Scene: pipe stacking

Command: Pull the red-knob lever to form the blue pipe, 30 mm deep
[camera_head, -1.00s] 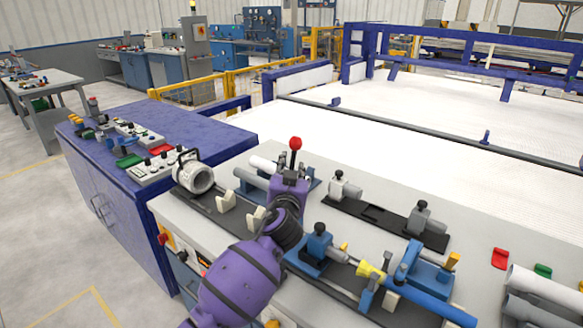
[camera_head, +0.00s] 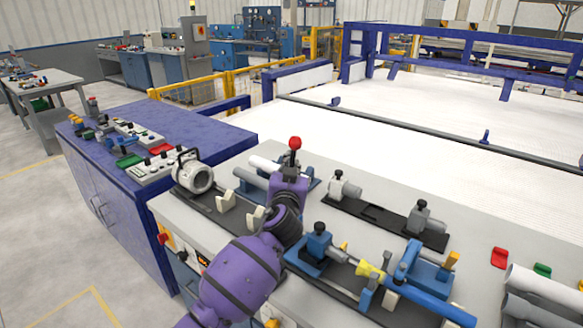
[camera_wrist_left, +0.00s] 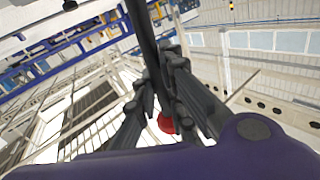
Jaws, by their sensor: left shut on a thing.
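The lever's red knob (camera_head: 295,143) stands up near the middle of the bench in the head view. My left gripper (camera_head: 289,162) is at the lever just below the knob, with its fingers mostly hidden behind my purple wrist. In the left wrist view the red knob (camera_wrist_left: 165,123) shows between the dark fingers of my left gripper (camera_wrist_left: 160,100), which is shut on the lever. The blue pipe (camera_head: 437,305) lies in a blue fixture at the front right, with a yellow piece (camera_head: 370,272) at its left end. My right gripper is not in view.
A grey clamp ring (camera_head: 195,177) stands left of the lever. A black rail with grey clamps (camera_head: 385,213) lies to the right. Grey pipes (camera_head: 545,285) lie at the right edge. A blue cabinet (camera_head: 120,200) adjoins the bench on the left.

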